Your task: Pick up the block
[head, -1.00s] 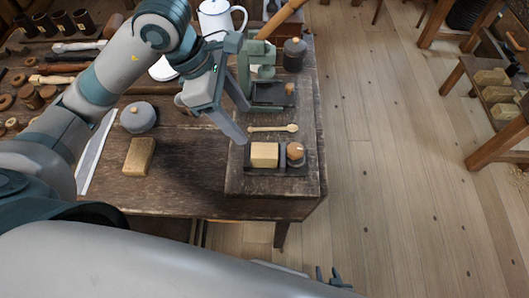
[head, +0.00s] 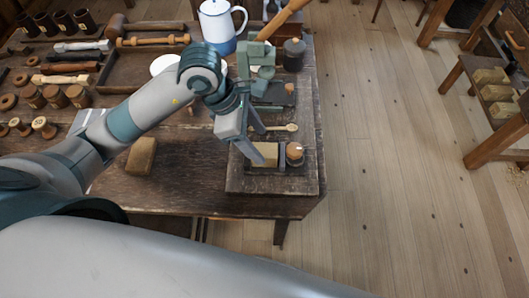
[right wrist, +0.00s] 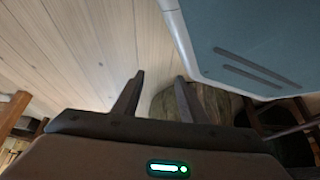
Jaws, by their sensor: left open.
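A pale wooden block (head: 271,155) sits in a small dark tray (head: 284,171) on the raised board at the table's right end. My left gripper (head: 261,146) is open over this block. One fingertip overlaps the block's left part in the head view, and the other finger is behind it, near the spoon. I cannot tell whether a finger touches the block. A second, browner block (head: 141,156) lies on the table to the left, partly beside my left arm. My right gripper (right wrist: 159,75) shows in the right wrist view, its fingers apart with nothing between them.
A round wooden-topped piece (head: 295,152) stands in the tray right beside the pale block. A wooden spoon (head: 275,128) lies just behind. A green press (head: 256,62), a dark lidded jar (head: 294,54) and a white-and-blue mug (head: 219,25) stand farther back. Open floor lies right.

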